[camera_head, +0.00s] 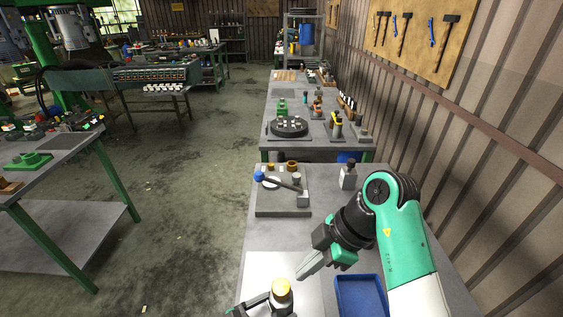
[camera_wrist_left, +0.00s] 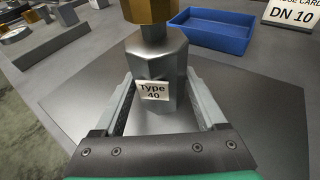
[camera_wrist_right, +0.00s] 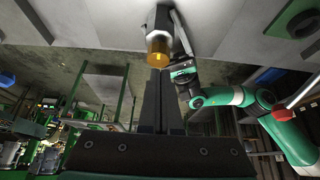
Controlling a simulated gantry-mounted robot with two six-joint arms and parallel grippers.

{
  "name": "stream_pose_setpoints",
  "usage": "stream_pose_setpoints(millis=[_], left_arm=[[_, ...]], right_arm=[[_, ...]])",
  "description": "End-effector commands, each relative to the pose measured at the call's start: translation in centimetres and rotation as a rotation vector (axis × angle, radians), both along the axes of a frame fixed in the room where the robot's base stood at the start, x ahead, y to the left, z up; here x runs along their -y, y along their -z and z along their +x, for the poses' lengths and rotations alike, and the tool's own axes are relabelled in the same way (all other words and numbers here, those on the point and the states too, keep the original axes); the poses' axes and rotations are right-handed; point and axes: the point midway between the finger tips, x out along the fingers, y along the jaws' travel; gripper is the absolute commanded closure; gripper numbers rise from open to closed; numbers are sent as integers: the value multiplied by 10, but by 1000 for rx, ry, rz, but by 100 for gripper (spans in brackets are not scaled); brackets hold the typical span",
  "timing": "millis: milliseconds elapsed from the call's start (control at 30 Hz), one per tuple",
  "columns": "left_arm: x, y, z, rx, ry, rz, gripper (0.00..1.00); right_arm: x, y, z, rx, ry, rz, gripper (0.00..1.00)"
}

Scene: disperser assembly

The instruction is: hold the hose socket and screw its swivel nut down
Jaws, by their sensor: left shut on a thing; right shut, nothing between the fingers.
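The hose socket (camera_head: 281,300) stands upright at the bottom of the head view. It is a grey hexagonal body with a "Type 40" label in the left wrist view (camera_wrist_left: 172,95). The brass swivel nut (camera_head: 281,287) sits on its top, cut off by the upper edge in the left wrist view (camera_wrist_left: 150,10). My left gripper (camera_wrist_left: 158,100) is shut on the socket's body, one finger on each side. My right gripper (camera_head: 301,275) is shut and empty, its fingertips up and to the right of the nut. In the right wrist view its fingers (camera_wrist_right: 159,75) point toward the nut (camera_wrist_right: 158,45).
A blue tray (camera_head: 360,292) lies right of the socket. A grey plate with a blue-knobbed lever (camera_head: 285,208) and a dark-capped block (camera_head: 348,176) are farther back.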

Motion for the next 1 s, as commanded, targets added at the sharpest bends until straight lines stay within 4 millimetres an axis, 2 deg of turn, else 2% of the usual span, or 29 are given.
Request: stream_pose_setpoints(millis=[133,300,467,1000], left_arm=[[0,1,0,-2,1,1,100],[0,1,0,-2,1,1,100],[0,1,0,-2,1,0,100],[0,1,0,-2,1,0,100]], right_arm=[[0,0,0,0,0,0,100],[0,-10,5,0,0,-1,100],[0,-7,6,0,0,-1,100],[1,56,6,-1,0,0,100]])
